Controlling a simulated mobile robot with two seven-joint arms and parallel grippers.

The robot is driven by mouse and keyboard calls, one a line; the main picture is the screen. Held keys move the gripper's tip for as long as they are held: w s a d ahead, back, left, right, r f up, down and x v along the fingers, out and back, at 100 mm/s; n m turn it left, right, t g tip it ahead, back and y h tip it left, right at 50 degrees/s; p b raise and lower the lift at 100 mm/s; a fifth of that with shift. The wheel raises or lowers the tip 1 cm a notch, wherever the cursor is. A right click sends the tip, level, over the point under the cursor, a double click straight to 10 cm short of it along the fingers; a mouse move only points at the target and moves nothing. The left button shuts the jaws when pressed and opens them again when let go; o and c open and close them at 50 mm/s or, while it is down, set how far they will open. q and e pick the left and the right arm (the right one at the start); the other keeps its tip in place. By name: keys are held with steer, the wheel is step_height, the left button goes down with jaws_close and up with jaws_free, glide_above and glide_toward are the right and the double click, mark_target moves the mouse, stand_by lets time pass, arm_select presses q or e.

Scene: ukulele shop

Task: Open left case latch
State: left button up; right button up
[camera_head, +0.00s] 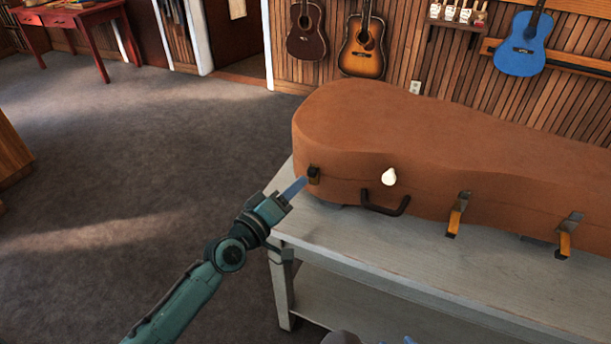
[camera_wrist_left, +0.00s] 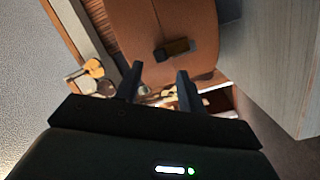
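The brown guitar case (camera_head: 430,150) lies shut on a grey table (camera_head: 350,235). Its left latch (camera_head: 313,175) is a small dark piece at the left end of the front side. It also shows in the left wrist view (camera_wrist_left: 173,49), with a dark part and a brownish part; it looks closed. My left gripper (camera_head: 301,184) is right beside this latch in the head view. In the left wrist view its two dark fingers (camera_wrist_left: 160,70) are apart, with the latch just beyond the tips and nothing between them. Contact cannot be told.
A middle latch (camera_head: 457,214) and a right latch (camera_head: 567,236) hang down from the case front, looking open. Open carpet (camera_head: 130,160) lies left of the table.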

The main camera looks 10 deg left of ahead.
mark_target(309, 174)
arm_select(q)
steer(key=x, duration=0.5)
steer(key=shift+w+d, duration=0.1)
steer(key=shift+c, duration=0.5)
jaws_close()
